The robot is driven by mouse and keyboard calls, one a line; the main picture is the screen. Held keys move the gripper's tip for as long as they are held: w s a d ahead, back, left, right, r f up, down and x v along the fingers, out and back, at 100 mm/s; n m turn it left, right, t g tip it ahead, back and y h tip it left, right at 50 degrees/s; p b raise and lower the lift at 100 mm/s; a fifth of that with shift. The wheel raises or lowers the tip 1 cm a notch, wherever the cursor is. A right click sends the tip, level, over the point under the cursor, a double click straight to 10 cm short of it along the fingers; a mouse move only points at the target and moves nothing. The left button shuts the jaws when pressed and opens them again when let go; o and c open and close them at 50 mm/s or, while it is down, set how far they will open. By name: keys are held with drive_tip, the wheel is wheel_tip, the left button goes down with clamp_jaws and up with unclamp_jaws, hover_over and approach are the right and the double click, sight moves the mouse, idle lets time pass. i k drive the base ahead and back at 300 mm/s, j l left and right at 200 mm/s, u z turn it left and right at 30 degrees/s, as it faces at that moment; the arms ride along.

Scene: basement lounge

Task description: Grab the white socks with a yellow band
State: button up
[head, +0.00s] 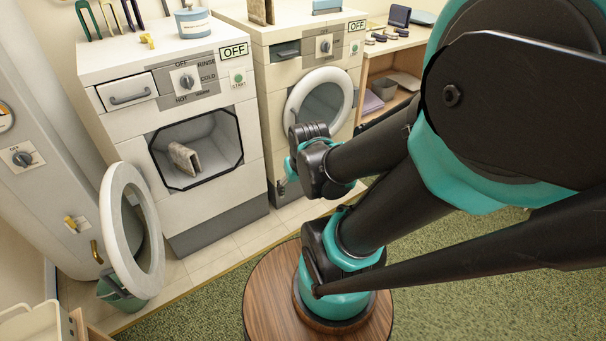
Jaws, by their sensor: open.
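I cannot clearly make out white socks with a yellow band. Several small rolled bundles (391,35), dark and pale, lie on the wooden shelf unit at the back right, too small to tell their bands. A folded brownish-white cloth (184,158) stands inside the open drum of the left washer. My gripper (284,180) is at the end of my arm, in front of the right machine's lower face, apart from the bundles and the cloth. Its fingers are small and partly hidden by my wrist. It is open, with nothing visible in it.
The left washer (200,92) has its round door (132,230) swung open at the left. The right machine's door (319,104) is beside my wrist. A blue-white canister (192,22) and a small yellow item (148,40) sit on the left washer. Green carpet (440,285) is clear.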

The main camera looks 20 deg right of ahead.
sight(391, 35)
drive_tip(key=i+l+z, duration=0.2)
drive_tip(key=i+l, duration=0.55)
drive_tip(key=l, duration=0.1)
